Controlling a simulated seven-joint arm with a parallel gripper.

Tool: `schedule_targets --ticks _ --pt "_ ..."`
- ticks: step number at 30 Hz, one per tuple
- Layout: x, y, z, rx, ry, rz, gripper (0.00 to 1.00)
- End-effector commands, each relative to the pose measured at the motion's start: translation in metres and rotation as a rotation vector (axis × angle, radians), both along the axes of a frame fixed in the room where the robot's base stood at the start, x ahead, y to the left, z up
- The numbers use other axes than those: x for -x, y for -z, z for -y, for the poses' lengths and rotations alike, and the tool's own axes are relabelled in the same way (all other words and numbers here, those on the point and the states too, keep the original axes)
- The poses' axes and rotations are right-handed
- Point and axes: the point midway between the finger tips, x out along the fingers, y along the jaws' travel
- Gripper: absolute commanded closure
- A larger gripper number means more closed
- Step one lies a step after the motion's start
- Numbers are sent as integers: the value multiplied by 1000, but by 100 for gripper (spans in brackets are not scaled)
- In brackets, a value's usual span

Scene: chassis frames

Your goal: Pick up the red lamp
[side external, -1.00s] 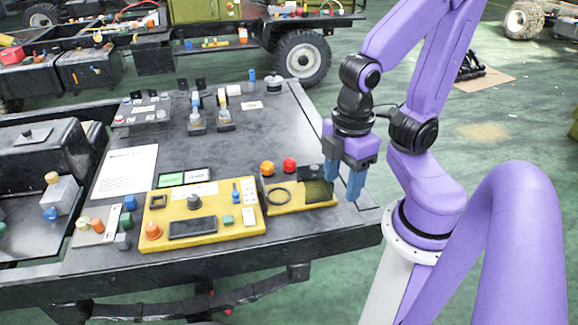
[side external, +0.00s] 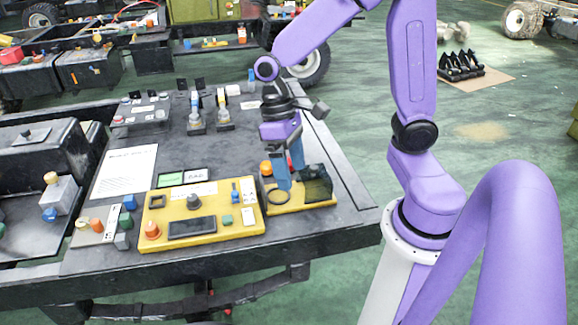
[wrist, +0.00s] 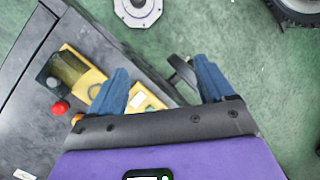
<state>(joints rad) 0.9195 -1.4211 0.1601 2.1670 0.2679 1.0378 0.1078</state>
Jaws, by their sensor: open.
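The red lamp (wrist: 60,108) is a small round red dome at the yellow panel's edge. In the wrist view it lies left of both fingers, outside the gap between them. My gripper (side external: 290,177) is open with blue fingers pointing down over the small yellow panel (side external: 300,207). In the wrist view my gripper (wrist: 163,78) shows its two fingers spread apart with no lamp between them.
An orange lamp (side external: 266,167) sits left of my gripper. A dark see-through cover (side external: 318,188) stands on the panel's right part. A larger yellow control panel (side external: 205,215) with knobs lies to the left. The dark table top behind has bare room.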

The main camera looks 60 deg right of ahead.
Motion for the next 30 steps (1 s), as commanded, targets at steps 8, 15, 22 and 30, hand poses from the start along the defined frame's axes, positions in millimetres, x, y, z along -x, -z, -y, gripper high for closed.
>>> schedule_targets --ticks 8,15,22,30 --pt "-83 36 52 -59 549 -213 18" --pt "-137 76 130 -171 1006 -380 18" --pt "-160 122 225 -338 1429 -524 18" --pt "-139 183 345 -613 1891 -665 18"
